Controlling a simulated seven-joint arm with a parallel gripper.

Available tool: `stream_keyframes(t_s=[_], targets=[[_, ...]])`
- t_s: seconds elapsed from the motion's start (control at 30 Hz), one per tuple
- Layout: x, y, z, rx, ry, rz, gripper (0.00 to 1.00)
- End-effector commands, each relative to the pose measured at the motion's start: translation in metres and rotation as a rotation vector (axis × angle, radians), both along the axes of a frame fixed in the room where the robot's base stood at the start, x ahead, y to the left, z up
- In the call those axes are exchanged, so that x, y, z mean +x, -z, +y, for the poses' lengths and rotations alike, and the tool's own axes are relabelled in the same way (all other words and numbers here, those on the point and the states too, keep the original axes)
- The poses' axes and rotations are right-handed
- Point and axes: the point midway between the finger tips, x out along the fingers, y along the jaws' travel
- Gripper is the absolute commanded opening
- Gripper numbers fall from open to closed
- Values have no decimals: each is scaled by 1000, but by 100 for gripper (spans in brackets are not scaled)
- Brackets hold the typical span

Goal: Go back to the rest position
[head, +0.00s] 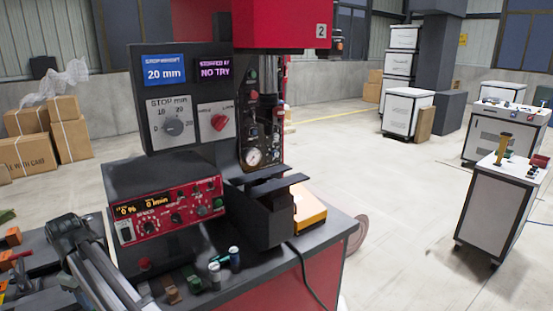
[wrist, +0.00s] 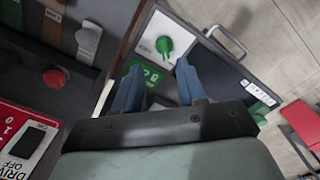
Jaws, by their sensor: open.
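My gripper (wrist: 158,66) shows in the wrist view with its two blue-grey fingers apart and nothing between them. Beyond the fingertips is a dark panel with a green knob (wrist: 165,46) on a white plate. A green label (wrist: 152,78) lies partly hidden behind the fingers. I cannot tell whether the fingers touch the panel. In the head view part of my arm shows at the lower left, but I cannot make out the fingers there.
A red button (wrist: 55,77) and a red "DRIVE OFF" panel (wrist: 12,128) are left of my gripper. A metal handle (wrist: 228,40) is on the right. In the head view, a red control unit (head: 170,210) stands on the bench (head: 318,232); open floor lies to the right.

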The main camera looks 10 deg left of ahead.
Motion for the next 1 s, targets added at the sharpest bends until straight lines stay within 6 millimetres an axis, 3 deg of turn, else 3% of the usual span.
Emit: stream_keyframes(t_s=[0.03,0.3,0.7,1.0], targets=[[-2,20,-20,-10,33,-6,40],[-4,128,-119,-52,284,-67,40],[62,258,-258,-152,541,-8,40],[76,342,-377,-222,726,63,40]])
